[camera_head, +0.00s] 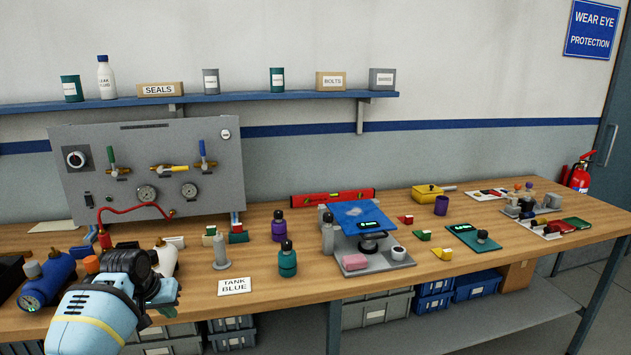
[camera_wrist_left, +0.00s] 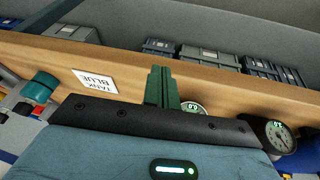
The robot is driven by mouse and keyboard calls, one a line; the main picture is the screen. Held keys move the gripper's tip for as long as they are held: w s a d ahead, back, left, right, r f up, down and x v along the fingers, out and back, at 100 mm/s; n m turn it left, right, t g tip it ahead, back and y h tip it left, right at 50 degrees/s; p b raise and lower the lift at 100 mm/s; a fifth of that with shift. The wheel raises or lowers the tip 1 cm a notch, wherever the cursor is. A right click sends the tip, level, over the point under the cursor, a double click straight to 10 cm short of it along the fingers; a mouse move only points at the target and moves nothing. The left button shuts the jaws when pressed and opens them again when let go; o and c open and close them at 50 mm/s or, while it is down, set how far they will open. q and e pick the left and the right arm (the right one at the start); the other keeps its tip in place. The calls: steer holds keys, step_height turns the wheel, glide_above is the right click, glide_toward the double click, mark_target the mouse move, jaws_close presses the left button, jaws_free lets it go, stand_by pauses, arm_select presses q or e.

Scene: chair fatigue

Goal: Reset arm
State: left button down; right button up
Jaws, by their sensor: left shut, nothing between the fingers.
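My left arm, light blue with a dark wrist, comes in at the lower left of the head view. Its gripper (camera_head: 165,290) is over the left front part of the wooden bench (camera_head: 300,285), left of the TANK BLUE card (camera_head: 235,286). Its fingertips are hard to make out there. In the left wrist view the two dark green fingers (camera_wrist_left: 161,76) are pressed together, with nothing between them. The TANK BLUE card (camera_wrist_left: 95,81) lies beside them, seen upside down. My right gripper is in neither view.
A blue tank with a gauge (camera_head: 43,285) and a white bottle (camera_head: 165,260) are close to my arm. A grey gauge panel (camera_head: 150,170) stands behind. A grey cylinder (camera_head: 221,252) and a teal bottle (camera_head: 287,262) stand to the right. Bins (camera_head: 375,310) sit under the bench.

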arm_select(q)
steer(key=s+f+g, duration=0.1)
steer(key=s+f, duration=1)
steer(key=f, duration=0.1)
steer(key=w+a+r+m+t+y, duration=0.1)
steer(key=w+a+r+m+t, duration=0.1)
steer(key=w+r+t, duration=0.55)
steer(key=w+a+r+m+t+y, duration=0.2)
steer(key=w+r+t, duration=0.4)
steer(key=r, duration=0.2)
steer(key=s+d+f+g+h, duration=0.1)
steer(key=s+d+f+g, duration=0.1)
steer(key=s+d+f, duration=0.5)
steer(key=s+d+f+g+h, duration=0.1)
steer(key=s+d+f+g, duration=0.15)
steer(key=s+f, duration=0.85)
steer(key=s+d+f+g, duration=0.1)
steer(key=s+d+f, duration=0.1)
steer(key=s, duration=0.6)
steer(key=s+d+f+h, duration=0.1)
steer(key=s+d+f, duration=0.2)
steer(key=s, duration=0.6)
steer(key=s+d+f+g, duration=0.1)
steer(key=s+d, duration=0.3)
steer(key=s, duration=0.5)
steer(key=shift+s+f+n+g+h, duration=0.15)
steer(key=shift+f+n+g+h, duration=0.2)
steer(key=shift+f, duration=0.5)
